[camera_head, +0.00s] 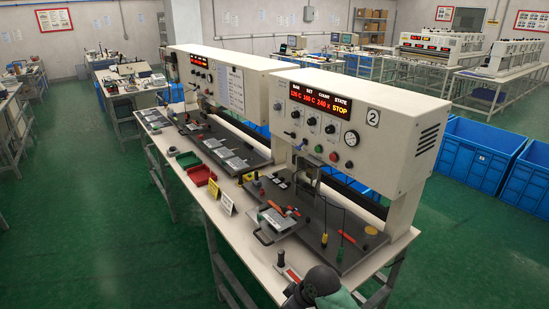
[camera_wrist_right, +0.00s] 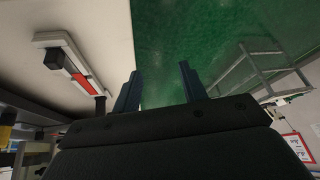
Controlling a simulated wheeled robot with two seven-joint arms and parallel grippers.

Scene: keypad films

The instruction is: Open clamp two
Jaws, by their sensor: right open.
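The machine marked 2 (camera_head: 345,120) stands at the right of the bench; its display reads STOP. On its dark base plate (camera_head: 325,255) lies a metal fixture (camera_head: 273,222) with a red-handled part (camera_head: 291,211) beside it. A second red-handled part (camera_head: 347,236) lies further right. I cannot tell which is clamp two or whether it is shut. My right gripper (camera_wrist_right: 158,88) is open and empty, its blue fingers apart over the green floor beyond the bench edge. My left gripper is not in view.
A pale block with a red strip and black upright (camera_head: 287,268) stands near the bench's front edge; it also shows in the right wrist view (camera_wrist_right: 75,65). Blue crates (camera_head: 480,152) stand behind.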

